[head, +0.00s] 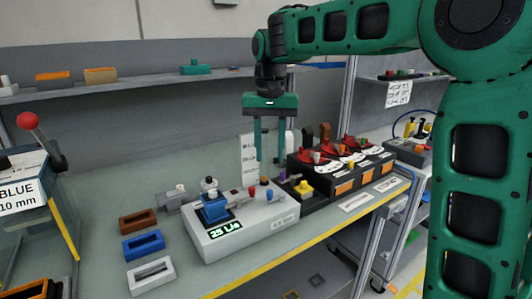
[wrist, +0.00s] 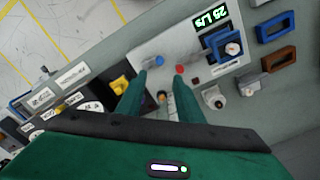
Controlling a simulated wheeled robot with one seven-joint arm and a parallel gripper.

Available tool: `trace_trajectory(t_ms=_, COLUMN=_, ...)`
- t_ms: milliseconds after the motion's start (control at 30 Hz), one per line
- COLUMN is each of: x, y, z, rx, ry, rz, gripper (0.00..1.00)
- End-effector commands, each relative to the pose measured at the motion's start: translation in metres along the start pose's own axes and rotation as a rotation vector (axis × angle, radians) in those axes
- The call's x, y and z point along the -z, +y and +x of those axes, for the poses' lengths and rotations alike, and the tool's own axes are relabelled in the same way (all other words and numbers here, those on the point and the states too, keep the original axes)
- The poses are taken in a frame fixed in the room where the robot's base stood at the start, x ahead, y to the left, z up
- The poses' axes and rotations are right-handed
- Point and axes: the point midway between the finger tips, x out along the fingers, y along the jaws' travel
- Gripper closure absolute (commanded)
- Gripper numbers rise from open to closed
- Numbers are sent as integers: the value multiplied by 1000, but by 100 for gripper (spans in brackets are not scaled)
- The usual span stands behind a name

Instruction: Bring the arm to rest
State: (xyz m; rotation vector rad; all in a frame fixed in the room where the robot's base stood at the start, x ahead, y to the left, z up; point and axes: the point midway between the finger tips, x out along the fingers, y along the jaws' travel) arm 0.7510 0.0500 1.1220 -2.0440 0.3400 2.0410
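My arm (head: 345,25) reaches from the right side of the head view toward the middle, with its wrist bent downward. My gripper (head: 270,157) points down above the back of a white module (head: 240,235). The module carries a green-lit display reading "25 L/s" (head: 226,231), a blue block (head: 214,208) and several small knobs. In the wrist view the two green fingers of my gripper (wrist: 160,79) stand apart with nothing held between them. The module (wrist: 205,68) lies below them. The fingers look apart from the knobs, but the exact height is hard to tell.
Black units with red knobs (head: 340,155) stand right of the module. Brown, blue (head: 143,245) and white (head: 151,274) frames lie at its left. A red-topped lever (head: 28,121) stands at far left. A shelf (head: 110,88) runs behind. The bench's front edge is yellow.

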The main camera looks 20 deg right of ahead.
Motion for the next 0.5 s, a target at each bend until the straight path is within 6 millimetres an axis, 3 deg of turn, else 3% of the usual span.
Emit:
trace_trajectory(t_ms=67, x=-1, y=7, z=1, rx=-2, ry=1, rz=5, gripper=66)
trace_trajectory(t_ms=167, x=-7, y=33, z=4, rx=-11, ry=6, rz=22, gripper=66)
trace_trajectory(t_ms=367, x=-45, y=139, z=28, rx=-35, ry=14, rz=90, gripper=66)
trace_trajectory(t_ms=500, x=-92, y=211, z=54, rx=-40, ry=12, rz=139, gripper=66)
